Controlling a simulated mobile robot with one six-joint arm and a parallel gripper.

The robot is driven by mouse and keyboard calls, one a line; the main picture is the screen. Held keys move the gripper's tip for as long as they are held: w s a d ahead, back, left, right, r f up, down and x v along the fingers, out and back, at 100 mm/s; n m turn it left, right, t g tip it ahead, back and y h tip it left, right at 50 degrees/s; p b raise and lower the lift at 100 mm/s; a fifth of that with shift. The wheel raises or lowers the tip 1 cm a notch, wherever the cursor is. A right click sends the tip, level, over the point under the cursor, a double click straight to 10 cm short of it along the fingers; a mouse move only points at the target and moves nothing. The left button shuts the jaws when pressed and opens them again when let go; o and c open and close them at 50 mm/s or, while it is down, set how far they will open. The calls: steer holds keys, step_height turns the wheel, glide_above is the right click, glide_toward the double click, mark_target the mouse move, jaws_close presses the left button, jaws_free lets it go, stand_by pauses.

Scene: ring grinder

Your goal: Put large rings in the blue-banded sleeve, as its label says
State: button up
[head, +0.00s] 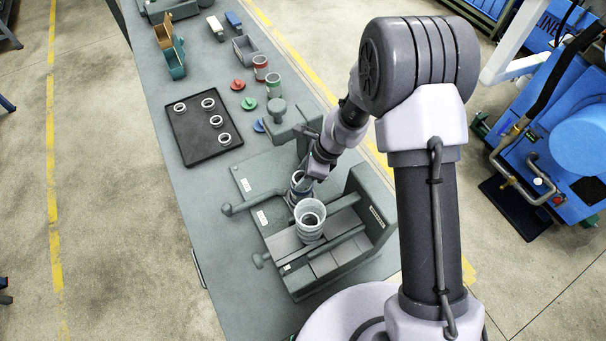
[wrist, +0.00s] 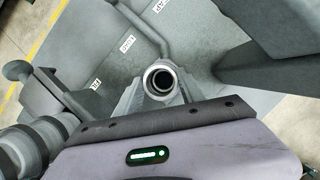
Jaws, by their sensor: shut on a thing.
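My gripper (head: 303,178) points down over the grey fixture and is shut on a small round tube with a pale rim and a dark bluish side, which looks like the blue-banded sleeve (head: 300,188). In the wrist view the sleeve (wrist: 160,82) is seen down its open mouth, with a bright ring edge inside. The fingers partly hide its side. A pale, wider cup (head: 311,212) stands on the fixture just in front, with a ring-like rim inside. Several loose rings (head: 208,103) lie spread on a black tray (head: 192,143). No sleeve label is readable.
Red-banded (head: 260,67) and green-banded (head: 274,85) sleeves stand at the back. Red, green and blue caps (head: 259,125) lie beside them. The grey fixture (head: 340,262) has a tall right wall and a lever (head: 227,209). Small white plates (head: 262,217) mark its base.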

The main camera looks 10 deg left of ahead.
stand_by(0.3)
steer(key=o, duration=2.1)
steer(key=shift+r, duration=0.1)
step_height(320, 180, up, 7)
steer(key=p, duration=0.5)
steer(key=shift+p, duration=0.3)
